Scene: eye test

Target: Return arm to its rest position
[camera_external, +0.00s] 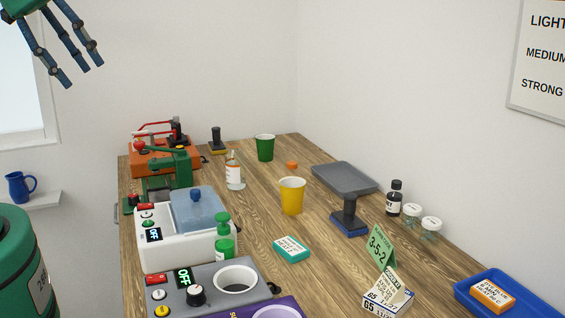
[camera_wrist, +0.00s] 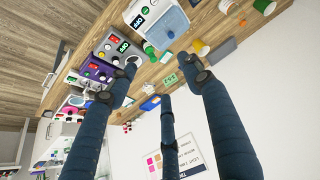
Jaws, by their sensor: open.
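My gripper (camera_external: 84,74) hangs high at the upper left in the external view, above and to the left of the wooden table (camera_external: 262,222). Its dark blue fingers are spread, with nothing between them. In the wrist view my gripper (camera_wrist: 158,76) shows long, parted fingers, empty, with the table far beyond them. The wrist picture is tilted. Part of my green arm (camera_external: 22,8) shows at the top left edge, and the rest of the arm is outside the external view.
The table holds a white bath with blue lid (camera_external: 195,210), a grey OFF device (camera_external: 215,292), a yellow cup (camera_external: 291,196), a green cup (camera_external: 264,147), a grey stand (camera_external: 345,178) and a blue tray (camera_external: 470,290). A blue mug (camera_external: 20,187) sits on a wall shelf. Air around the gripper is clear.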

